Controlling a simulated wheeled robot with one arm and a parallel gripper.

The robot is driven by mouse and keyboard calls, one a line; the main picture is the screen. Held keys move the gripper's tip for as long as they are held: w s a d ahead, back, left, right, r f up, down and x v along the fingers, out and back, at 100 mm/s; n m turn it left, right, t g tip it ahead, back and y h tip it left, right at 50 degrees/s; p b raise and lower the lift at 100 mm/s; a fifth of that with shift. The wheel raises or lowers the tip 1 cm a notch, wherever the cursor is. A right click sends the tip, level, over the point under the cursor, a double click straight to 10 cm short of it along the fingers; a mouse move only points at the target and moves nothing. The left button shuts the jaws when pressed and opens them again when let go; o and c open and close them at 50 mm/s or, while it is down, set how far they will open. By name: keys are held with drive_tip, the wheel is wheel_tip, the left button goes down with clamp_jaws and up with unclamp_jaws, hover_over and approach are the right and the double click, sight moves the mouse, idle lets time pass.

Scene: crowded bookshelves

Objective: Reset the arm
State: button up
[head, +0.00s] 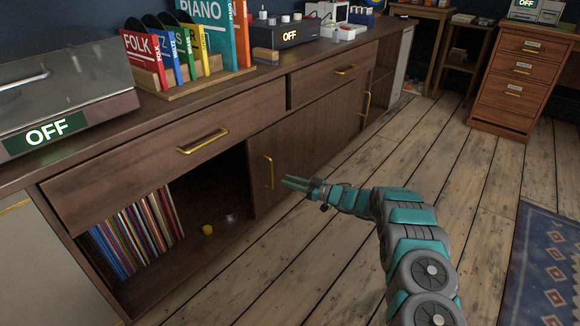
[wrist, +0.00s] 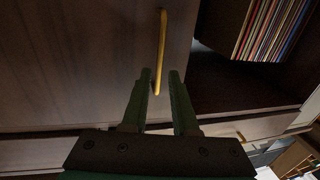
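My gripper (head: 291,184) is at the end of my teal and grey arm, reaching left towards the cabinet front. In the wrist view its two dark green fingers (wrist: 162,78) stand apart with a gap between them and hold nothing. A yellow door handle (head: 268,172) is just left of the fingertips in the head view. In the wrist view the handle (wrist: 162,40) runs down the picture, and its end shows in the gap between the fingers. I cannot tell how far beyond the fingers it is.
The long wooden cabinet (head: 310,145) has an open compartment with a row of records (head: 135,235) and two small items. A record player (head: 60,90) and books (head: 210,40) stand on top. Wooden floor (head: 350,255) is clear around my arm. A drawer unit (head: 520,80) stands at right.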

drive_tip(key=w+d+r+m+t+h+p, duration=0.1)
drive_tip(key=w+d+r+m+t+h, duration=0.2)
drive_tip(key=d+r+h, duration=0.4)
drive_tip(key=w+d+r+m+t+h+p, duration=0.1)
drive_tip(key=w+d+r+m+t+h, duration=0.15)
drive_tip(key=w+d+r, duration=0.4)
drive_tip(key=s+d+r+m+g+h+p, duration=0.1)
drive_tip(key=s+d+r+m+h, duration=0.1)
drive_tip(key=s+d+r+h, duration=0.4)
drive_tip(key=s+d+r+m+g+h+p, duration=0.1)
drive_tip(key=s+d+r+m+h, duration=0.1)
drive_tip(key=s+d+r, duration=0.45)
drive_tip(key=s+a+m+g+p, duration=0.3)
drive_tip(key=s+g, duration=0.6)
drive_tip(key=s, duration=3)
drive_tip(key=s+a+g, duration=0.2)
drive_tip(key=s+a, duration=0.1)
drive_tip(key=s, duration=0.8)
drive_tip(key=s+a+g+y, duration=0.1)
drive_tip(key=s+a, duration=0.3)
drive_tip(key=s, duration=0.6)
drive_tip(key=shift+s+f+g, duration=0.15)
drive_tip(key=shift+s+g, duration=0.25)
drive_tip(key=shift+g, duration=0.35)
